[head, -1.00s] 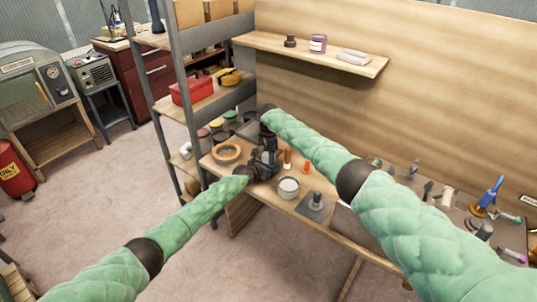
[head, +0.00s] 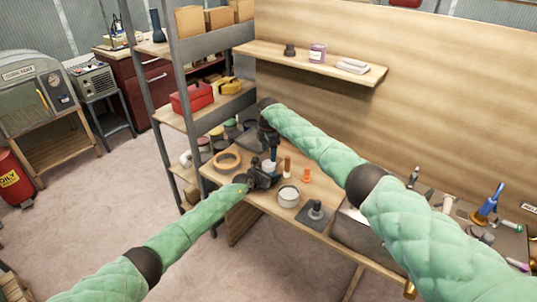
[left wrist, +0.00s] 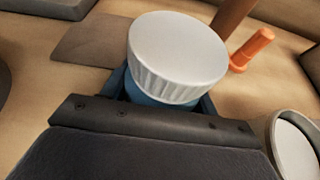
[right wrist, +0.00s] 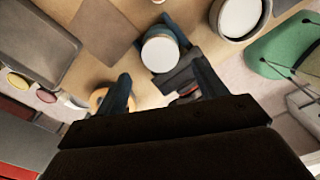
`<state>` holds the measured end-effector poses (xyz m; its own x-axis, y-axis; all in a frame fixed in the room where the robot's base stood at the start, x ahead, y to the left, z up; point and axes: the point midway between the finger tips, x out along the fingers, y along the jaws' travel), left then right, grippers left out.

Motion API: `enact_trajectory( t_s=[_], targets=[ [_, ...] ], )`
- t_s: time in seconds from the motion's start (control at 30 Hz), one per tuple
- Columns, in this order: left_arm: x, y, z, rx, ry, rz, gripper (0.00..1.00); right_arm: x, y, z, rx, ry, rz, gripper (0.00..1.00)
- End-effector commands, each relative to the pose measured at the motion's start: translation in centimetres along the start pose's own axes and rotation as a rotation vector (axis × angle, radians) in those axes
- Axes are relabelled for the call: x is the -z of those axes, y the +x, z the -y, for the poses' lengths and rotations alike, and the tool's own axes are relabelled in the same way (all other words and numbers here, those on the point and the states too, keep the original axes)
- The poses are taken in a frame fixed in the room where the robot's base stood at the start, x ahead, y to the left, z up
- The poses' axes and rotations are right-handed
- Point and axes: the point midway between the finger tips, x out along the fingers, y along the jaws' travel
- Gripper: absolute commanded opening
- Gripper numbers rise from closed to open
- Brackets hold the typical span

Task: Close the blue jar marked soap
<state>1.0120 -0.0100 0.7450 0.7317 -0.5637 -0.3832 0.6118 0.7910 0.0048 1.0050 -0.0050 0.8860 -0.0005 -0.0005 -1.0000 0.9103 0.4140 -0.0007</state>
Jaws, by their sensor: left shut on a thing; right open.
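The blue jar (left wrist: 150,92) is in my left gripper, with a white ribbed lid (left wrist: 178,50) sitting on its top. No soap marking shows. How tightly the lid is on, I cannot tell. In the right wrist view the white lid (right wrist: 160,53) shows from above. My left gripper (head: 262,178) is shut around the jar's body over the bench. My right gripper (head: 268,140) is open and empty, above and beside the jar. Its two spread fingers show in the right wrist view (right wrist: 165,85), with the lid beyond them.
On the wooden bench (head: 248,190) are an orange ring (head: 227,160), a white round container (head: 288,196), an orange peg (head: 306,174), a brown cylinder (head: 287,167) and a dark post on a plate (head: 315,211). A metal shelf rack (head: 200,110) stands at the left.

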Motion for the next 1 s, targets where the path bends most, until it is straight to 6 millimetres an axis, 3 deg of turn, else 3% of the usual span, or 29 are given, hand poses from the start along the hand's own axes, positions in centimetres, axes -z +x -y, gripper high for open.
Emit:
enact_trajectory(
  t_s=[0.2,0.57,0.77,1.0],
  targets=[
    [0.0,0.0,0.0,0.0,0.0,0.0,0.0,0.0,-1.4,0.0,0.0,-0.117,-0.001,0.71],
    [0.0,0.0,0.0,0.0,0.0,0.0,0.0,0.0,-1.4,0.0,0.0,-0.124,-0.001,0.71],
    [0.0,0.0,0.0,0.0,0.0,0.0,0.0,0.1,0.2,0.0,0.0,-0.123,-0.002,0.71],
    [0.0,0.0,0.0,0.0,0.0,0.0,0.0,0.1,3.6,0.0,0.0,-0.123,-0.001,0.71]
  ],
)
